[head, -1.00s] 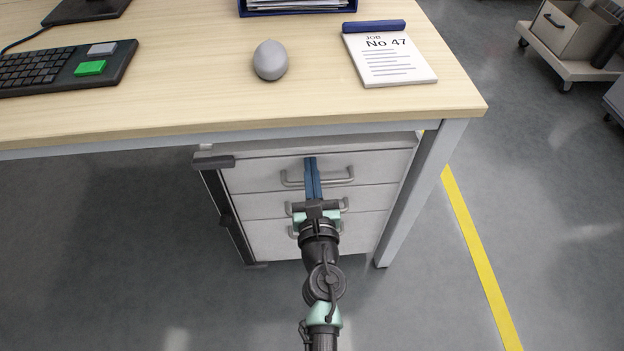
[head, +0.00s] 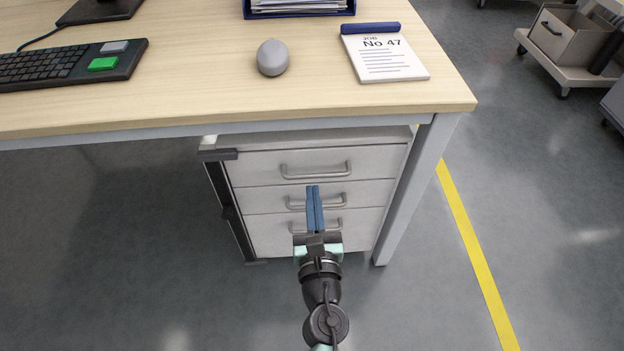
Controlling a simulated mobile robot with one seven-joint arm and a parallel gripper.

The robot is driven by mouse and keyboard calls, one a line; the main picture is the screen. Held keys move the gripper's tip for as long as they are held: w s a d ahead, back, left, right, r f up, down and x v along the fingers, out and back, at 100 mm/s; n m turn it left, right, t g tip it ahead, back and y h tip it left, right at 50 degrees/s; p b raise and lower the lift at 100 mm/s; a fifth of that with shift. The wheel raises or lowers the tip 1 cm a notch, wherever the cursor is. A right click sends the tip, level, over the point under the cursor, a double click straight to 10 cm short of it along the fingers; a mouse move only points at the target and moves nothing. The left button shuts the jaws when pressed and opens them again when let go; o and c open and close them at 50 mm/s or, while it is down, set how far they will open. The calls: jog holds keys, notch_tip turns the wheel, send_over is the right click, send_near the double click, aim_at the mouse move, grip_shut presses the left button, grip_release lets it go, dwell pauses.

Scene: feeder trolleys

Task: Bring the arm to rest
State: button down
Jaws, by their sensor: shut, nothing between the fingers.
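My gripper (head: 314,190) is in the lower middle of the head view, its two blue fingers shut together with nothing between them. It points toward the drawer cabinet (head: 250,172) under the desk. The fingertips show in front of the middle drawer's handle (head: 335,200); I cannot tell the exact gap. The top drawer's handle (head: 316,170) is fully visible above the fingertips. All drawers look shut. The bottom drawer's handle is partly hidden behind the gripper.
The desk (head: 200,95) carries a keyboard (head: 60,66), a grey egg-shaped object (head: 272,58) and a job pad (head: 385,58). A desk leg (head: 415,190) stands right of the cabinet. Open floor lies beyond the yellow line (head: 468,230). A trolley (head: 570,68) stands at the back right.

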jog(key=s, duration=0.5)
jog(key=w+d+r+m+t+h, duration=0.1)
jog(key=r+m+t+h, duration=0.1)
jog(key=r+m, duration=0.6)
jog(key=w+d+r+m+t+h, duration=0.15)
jog(key=r+m, duration=0.35)
jog(key=r, duration=0.8)
jog(key=w+d+r+m+t+h, duration=0.1)
jog(key=d+r+m+h, duration=0.1)
jog(key=r+m, duration=0.6)
jog(key=s+a+r+m+t+y, duration=0.25)
jog(key=s+r+m, duration=0.2)
jog(key=r, duration=0.55)
jog(key=s+a+r+m+t+y+p, duration=0.1)
jog(key=s+a+r+m, duration=0.2)
jog(key=r+m, duration=0.45)
jog(key=s+a+r+m+t+y, duration=0.2)
jog(key=s+a+r+m, duration=0.15)
jog(key=r, duration=0.75)
notch_tip(320, 180, up, 37)
jog(key=d+p, duration=0.1)
jog(key=p, duration=3.6)
jog(key=shift+f+g+p, duration=0.2)
jog(key=shift+g+p, duration=0.1)
jog(key=shift+p, duration=0.1)
jog(key=shift+d+n, duration=0.1)
jog(key=shift+n, duration=0.15)
